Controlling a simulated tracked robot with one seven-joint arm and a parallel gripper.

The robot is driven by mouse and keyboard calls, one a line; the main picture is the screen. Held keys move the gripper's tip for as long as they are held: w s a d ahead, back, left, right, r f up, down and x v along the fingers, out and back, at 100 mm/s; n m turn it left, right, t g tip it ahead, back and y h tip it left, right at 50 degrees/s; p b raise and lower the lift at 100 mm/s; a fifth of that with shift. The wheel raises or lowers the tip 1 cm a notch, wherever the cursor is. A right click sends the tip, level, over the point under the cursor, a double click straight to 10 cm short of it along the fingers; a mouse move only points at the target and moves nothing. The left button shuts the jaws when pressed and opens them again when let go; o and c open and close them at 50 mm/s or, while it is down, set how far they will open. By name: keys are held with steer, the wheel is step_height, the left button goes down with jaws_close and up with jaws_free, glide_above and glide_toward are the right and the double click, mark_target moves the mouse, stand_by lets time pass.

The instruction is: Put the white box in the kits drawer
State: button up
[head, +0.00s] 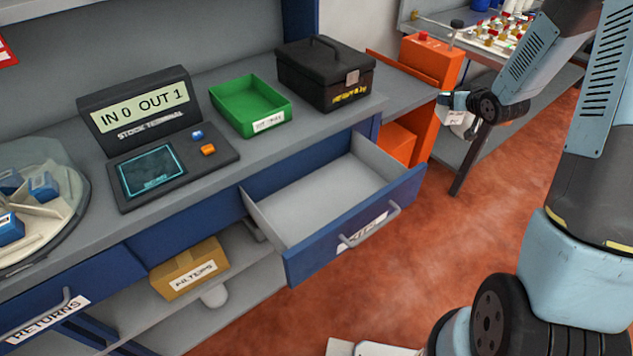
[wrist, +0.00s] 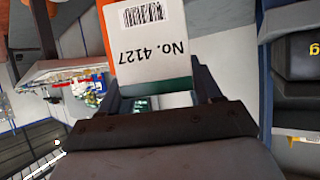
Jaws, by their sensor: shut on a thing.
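My gripper (head: 450,103) is shut on the white box (head: 462,122) and holds it in the air at the right, beyond the open drawer and near the orange unit. In the wrist view, the white box (wrist: 150,40) sits between the fingers (wrist: 160,90); its face carries a barcode and "No. 4127" upside down, with a dark green band at the gripper end. The kits drawer (head: 320,195) is pulled out from the blue bench and looks empty. Its front label is partly hidden by the handle.
On the bench stand a stock terminal (head: 150,135) reading "IN 0 OUT 1", a green tray (head: 250,105) and a black case (head: 325,75). A filters box (head: 188,268) sits on the shelf below. The returns drawer (head: 60,310) is shut. The space above the open drawer is clear.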

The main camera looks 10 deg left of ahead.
steer(key=shift+d, duration=0.5)
steer(key=s+a+f+n+g+y, duration=0.1)
steer(key=s+a+n+g+y, duration=0.2)
steer(key=a, duration=0.6)
steer(key=s+a+n+g+y, duration=0.1)
steer(key=s+a+n+y, duration=0.3)
steer(key=a, duration=0.4)
steer(key=s+a+r+n+g+y, duration=0.1)
steer(key=s+a+r+n+g, duration=0.1)
steer(key=s+a+n+g, duration=0.95)
steer(key=s+f+m+t, duration=0.1)
steer(key=f, duration=0.3)
steer(key=s+f+m+t, duration=0.1)
steer(key=s+f, duration=0.1)
steer(key=f, duration=0.2)
steer(key=s+a+f+m+t, duration=0.1)
steer(key=f, duration=0.4)
steer(key=shift+s+a+f, duration=0.1)
steer(key=shift+s, duration=0.25)
steer(key=a, duration=0.3)
steer(key=shift+s+a+f, duration=0.15)
steer(key=shift+f, duration=0.1)
glide_above(312, 187)
steer(key=shift+s, duration=0.1)
steer(key=shift+f, duration=0.6)
